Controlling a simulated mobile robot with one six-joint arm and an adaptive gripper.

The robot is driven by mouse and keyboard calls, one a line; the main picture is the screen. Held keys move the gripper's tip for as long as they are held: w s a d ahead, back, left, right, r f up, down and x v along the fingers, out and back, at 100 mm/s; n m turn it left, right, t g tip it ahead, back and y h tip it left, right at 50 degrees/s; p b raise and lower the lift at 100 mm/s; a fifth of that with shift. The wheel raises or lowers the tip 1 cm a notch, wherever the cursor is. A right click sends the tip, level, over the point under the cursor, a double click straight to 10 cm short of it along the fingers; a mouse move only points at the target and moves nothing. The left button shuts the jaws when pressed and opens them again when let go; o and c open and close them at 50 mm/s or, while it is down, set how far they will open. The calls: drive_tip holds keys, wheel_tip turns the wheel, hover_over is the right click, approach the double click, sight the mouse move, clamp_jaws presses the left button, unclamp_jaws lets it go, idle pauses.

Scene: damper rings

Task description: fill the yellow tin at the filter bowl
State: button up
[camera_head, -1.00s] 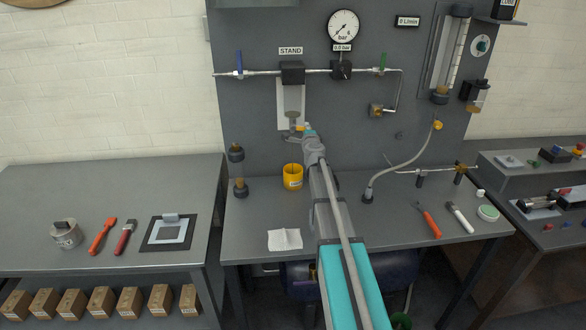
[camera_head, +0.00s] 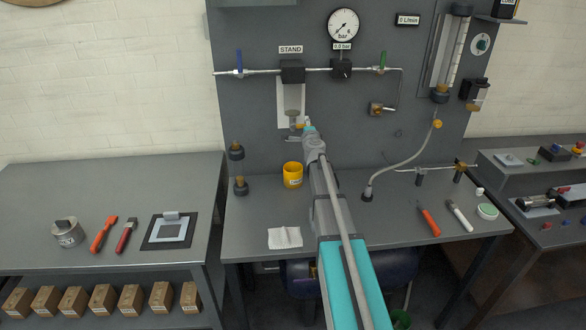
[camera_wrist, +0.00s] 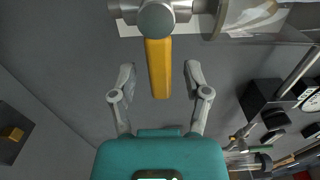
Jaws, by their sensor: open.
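The yellow tin (camera_head: 293,176) stands upright on the middle bench, below the stand on the grey panel; its contents cannot be made out. The filter bowl (camera_head: 294,118) hangs under the dark filter head (camera_head: 292,72) and is small in the head view. In the wrist view, a clear bowl (camera_wrist: 255,18) shows at the top right beside a metal valve fitting (camera_wrist: 157,15) with a yellow lever (camera_wrist: 158,70). My gripper (camera_head: 307,128) is up at the valve. In the wrist view, my gripper (camera_wrist: 160,82) is open, its fingers apart on either side of the lever.
A white cloth (camera_head: 285,238) lies at the bench front. A dark-capped cylinder (camera_head: 240,186) stands left of the tin. A curved hose (camera_head: 400,172) rises to the right of my arm. An orange-handled tool (camera_head: 429,220) lies at the right. Bench between tin and cloth is clear.

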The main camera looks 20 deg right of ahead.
drive_tip(key=shift+s, duration=0.15)
drive_tip(key=shift+s+a, duration=0.15)
drive_tip(key=shift+s, duration=0.2)
drive_tip(key=shift+s+a, duration=0.15)
drive_tip(key=shift+s, duration=0.4)
drive_tip(key=v, duration=0.5)
drive_tip(key=shift+s+a, duration=0.1)
drive_tip(key=shift+s, duration=0.3)
idle(0.4)
drive_tip(key=shift+a, duration=0.1)
